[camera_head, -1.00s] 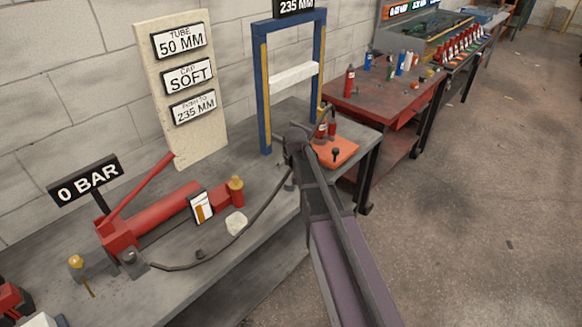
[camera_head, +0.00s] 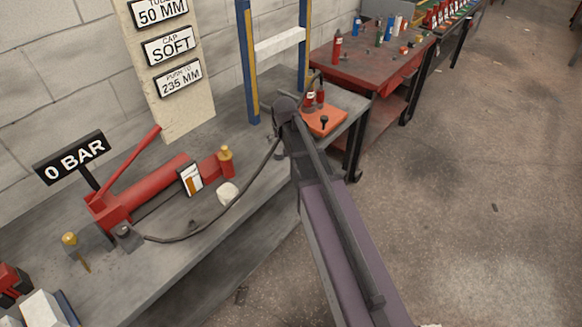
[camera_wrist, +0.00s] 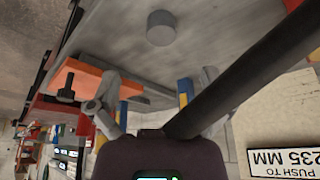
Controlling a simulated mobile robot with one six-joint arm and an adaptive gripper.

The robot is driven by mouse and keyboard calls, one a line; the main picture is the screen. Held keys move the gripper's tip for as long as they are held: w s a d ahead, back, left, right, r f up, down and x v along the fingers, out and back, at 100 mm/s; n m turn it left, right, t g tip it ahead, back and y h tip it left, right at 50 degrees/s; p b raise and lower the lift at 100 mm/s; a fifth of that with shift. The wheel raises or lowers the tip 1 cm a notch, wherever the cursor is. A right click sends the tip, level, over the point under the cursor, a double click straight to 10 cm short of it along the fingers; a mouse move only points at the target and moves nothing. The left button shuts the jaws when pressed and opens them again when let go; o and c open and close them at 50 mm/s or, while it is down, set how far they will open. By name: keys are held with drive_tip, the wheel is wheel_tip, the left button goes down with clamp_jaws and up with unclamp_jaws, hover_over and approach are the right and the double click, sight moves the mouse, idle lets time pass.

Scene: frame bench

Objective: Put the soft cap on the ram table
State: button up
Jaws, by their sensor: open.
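My gripper (camera_wrist: 150,95) is open and empty in the wrist view, its grey fingers apart above the grey bench. In the head view my own arm hides it. A small off-white block (camera_head: 228,193) lies on the bench by the hose; I cannot tell if it is the soft cap. A short grey cylinder (camera_wrist: 160,28) stands on the bench in the wrist view, apart from my fingers; I cannot tell if it is the ram table. The blue and yellow press frame (camera_head: 249,70) with a white crossbeam (camera_head: 280,41) stands at the back of the bench.
A red hand pump (camera_head: 150,187) lies on the bench with a "0 BAR" sign (camera_head: 72,157) and a hose. An orange mat (camera_head: 325,119) holds a dark knob (camera_head: 323,122) and red bottles. A board (camera_head: 166,70) reads "CAP SOFT". Open floor lies right.

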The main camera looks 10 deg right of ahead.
drive_tip(key=s+f+g, duration=0.1)
drive_tip(key=s+g, duration=0.3)
drive_tip(key=s, duration=1.8)
drive_tip(key=shift+s, duration=0.4)
